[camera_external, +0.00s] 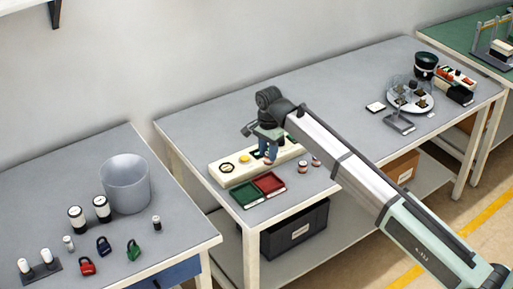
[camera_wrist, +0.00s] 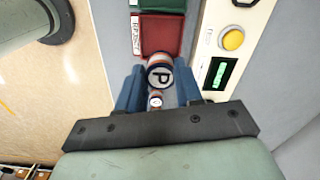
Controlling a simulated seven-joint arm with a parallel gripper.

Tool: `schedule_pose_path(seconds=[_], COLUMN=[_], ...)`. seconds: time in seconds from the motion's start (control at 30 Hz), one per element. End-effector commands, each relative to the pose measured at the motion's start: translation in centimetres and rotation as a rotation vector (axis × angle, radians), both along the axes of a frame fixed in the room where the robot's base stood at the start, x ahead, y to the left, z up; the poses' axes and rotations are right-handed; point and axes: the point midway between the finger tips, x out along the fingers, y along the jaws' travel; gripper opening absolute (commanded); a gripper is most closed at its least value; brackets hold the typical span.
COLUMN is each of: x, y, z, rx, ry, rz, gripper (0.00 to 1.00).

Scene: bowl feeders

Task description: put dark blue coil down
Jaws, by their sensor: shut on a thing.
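My gripper (camera_external: 268,156) is over the middle table, beside the cream panel. In the wrist view its two blue fingers (camera_wrist: 160,82) are shut on a small round coil (camera_wrist: 160,72). The coil has a dark and reddish banded side and a pale end face marked "P"; I take it for the dark blue coil. In the external view two small banded coils (camera_external: 303,166) (camera_external: 315,161) stand on the table right of my gripper. The held coil is mostly hidden there.
A red tray (camera_external: 269,183) and a green tray (camera_external: 246,194) lie at the table's front edge. The cream panel (camera_external: 232,172) has a yellow button (camera_wrist: 233,39) and a green display (camera_wrist: 219,73). The table between my gripper and the bowl feeder (camera_external: 409,97) is largely clear.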

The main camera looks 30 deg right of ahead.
Motion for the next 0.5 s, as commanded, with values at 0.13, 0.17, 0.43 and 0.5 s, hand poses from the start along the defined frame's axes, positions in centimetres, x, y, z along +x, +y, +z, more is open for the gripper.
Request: schedule_pose_path(seconds=[0.13,0.17,0.43,0.5], x=[0.0,0.0,0.0,0.0], y=[0.0,0.0,0.0,0.0], z=[-1.1,-1.5,-5.5,-6.1], rx=[0.0,0.0,0.0,0.0], ry=[-0.001,-0.001,0.0,-0.001], rz=[0.035,0.037,0.036,0.036], gripper=[0.0,0.0,0.0,0.0])
